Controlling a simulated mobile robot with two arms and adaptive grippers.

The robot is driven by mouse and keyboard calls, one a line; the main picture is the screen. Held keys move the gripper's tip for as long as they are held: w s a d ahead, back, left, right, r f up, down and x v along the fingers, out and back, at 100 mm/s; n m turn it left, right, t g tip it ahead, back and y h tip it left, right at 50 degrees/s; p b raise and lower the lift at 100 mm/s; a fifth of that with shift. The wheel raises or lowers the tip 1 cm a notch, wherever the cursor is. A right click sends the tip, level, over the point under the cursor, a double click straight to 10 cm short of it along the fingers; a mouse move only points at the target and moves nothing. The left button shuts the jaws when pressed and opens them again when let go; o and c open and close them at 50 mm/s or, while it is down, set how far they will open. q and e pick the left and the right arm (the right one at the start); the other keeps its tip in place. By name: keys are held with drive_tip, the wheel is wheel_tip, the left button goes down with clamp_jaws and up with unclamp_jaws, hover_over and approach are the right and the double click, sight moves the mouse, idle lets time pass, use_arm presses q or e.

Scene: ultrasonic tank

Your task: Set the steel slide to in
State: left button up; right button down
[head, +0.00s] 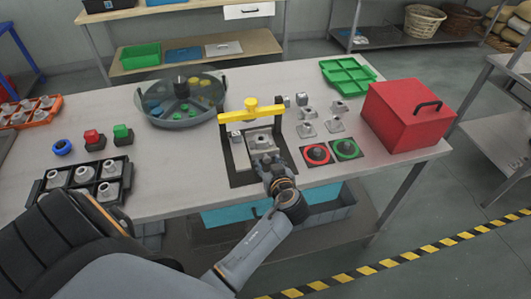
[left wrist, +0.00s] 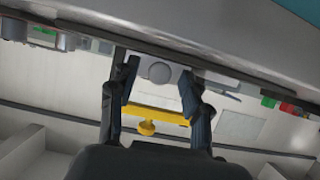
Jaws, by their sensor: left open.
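The steel slide (head: 261,136) is a grey plate in a dark frame on the bench, on the near side of a yellow gantry (head: 251,107). A grey round-topped piece sits on it. My left gripper (head: 270,164) is at the slide's near end, low over the bench, and partly hides it. In the left wrist view, the two dark fingers of my left gripper (left wrist: 160,78) are apart, with the grey slide (left wrist: 145,70) between them. The yellow gantry (left wrist: 155,115) shows beyond. I cannot tell whether the fingers touch the slide. My right gripper does not show.
Red and green round buttons (head: 317,154) and a red box (head: 407,115) stand to the right. A round glass-sided tank (head: 180,117) is at the left. A black tray (head: 60,190) of grey parts lies nearer left. Grey fittings (head: 306,129) stand right of the gantry.

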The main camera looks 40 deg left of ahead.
sight(265, 153)
use_arm(q)
drive_tip(key=shift+w+a+f, duration=0.1)
drive_tip(key=shift+c, duration=0.4)
clamp_jaws()
drive_tip(key=shift+a, duration=0.1)
drive_tip(key=shift+w+a+b, duration=0.8)
drive_tip(key=shift+w+a, duration=0.05)
drive_tip(key=shift+a, duration=0.05)
drive_tip(key=shift+w+a, duration=0.2)
drive_tip(key=shift+a, duration=0.1)
drive_tip(key=shift+s+d+r, duration=0.1)
drive_tip(key=shift+r, duration=0.2)
drive_tip(key=shift+o, duration=0.2)
unclamp_jaws()
drive_tip(key=shift+o, duration=0.2)
drive_tip(key=shift+w+a+f, duration=0.2)
drive_tip(key=shift+w, duration=0.05)
drive_tip(key=shift+s+d, duration=0.1)
drive_tip(key=v, duration=0.7)
drive_tip(key=shift+s+d+r, duration=0.1)
drive_tip(key=shift+r, duration=0.05)
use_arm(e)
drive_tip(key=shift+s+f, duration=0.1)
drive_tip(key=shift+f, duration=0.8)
